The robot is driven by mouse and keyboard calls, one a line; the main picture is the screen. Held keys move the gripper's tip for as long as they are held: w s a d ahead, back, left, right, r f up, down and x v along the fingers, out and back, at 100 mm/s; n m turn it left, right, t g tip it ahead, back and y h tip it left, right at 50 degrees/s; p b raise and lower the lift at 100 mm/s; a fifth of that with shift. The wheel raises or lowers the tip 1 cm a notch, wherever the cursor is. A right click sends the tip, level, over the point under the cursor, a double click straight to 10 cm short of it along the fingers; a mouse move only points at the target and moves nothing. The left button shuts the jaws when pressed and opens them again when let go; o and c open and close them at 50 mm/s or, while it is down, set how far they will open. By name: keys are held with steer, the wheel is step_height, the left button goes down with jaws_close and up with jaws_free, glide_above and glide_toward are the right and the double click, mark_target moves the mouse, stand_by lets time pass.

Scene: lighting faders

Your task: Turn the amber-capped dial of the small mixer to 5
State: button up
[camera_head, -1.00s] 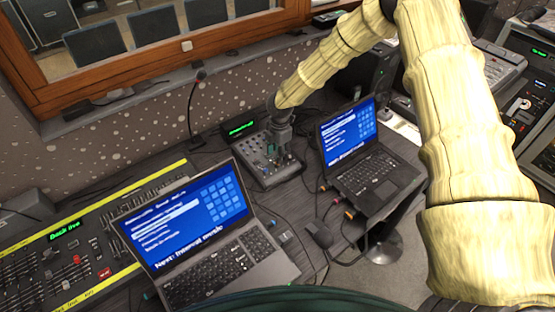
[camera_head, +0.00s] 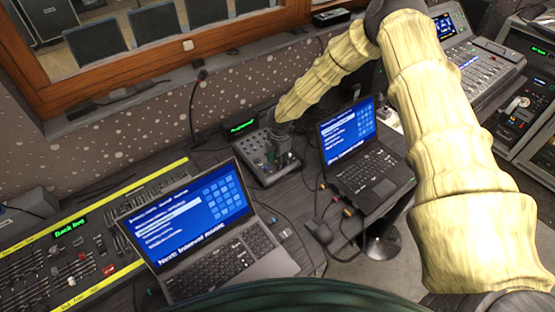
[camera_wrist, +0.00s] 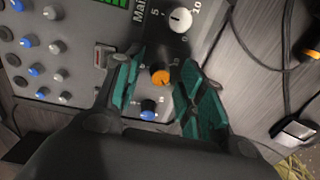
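The small grey mixer (camera_head: 259,170) stands on the desk between two laptops. In the wrist view its panel (camera_wrist: 85,75) shows blue and grey knobs at the left. The amber-capped dial (camera_wrist: 160,77) sits between the two green-padded fingers of my gripper (camera_wrist: 162,72). The fingers are apart, one on each side of the dial, with a narrow gap showing; contact cannot be told. The dial's pointer is not clear, and its scale is partly covered by the fingers. In the head view my gripper (camera_head: 284,152) is over the mixer's right part and hides some of it.
A white-capped dial (camera_wrist: 180,19) marked 5 and 10 lies just above the amber one, and a blue-capped knob (camera_wrist: 148,109) just below. Laptops stand left (camera_head: 190,220) and right (camera_head: 355,150) of the mixer. A gooseneck microphone (camera_head: 192,110) rises behind. Cables lie on the desk.

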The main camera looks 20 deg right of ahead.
jaws_close()
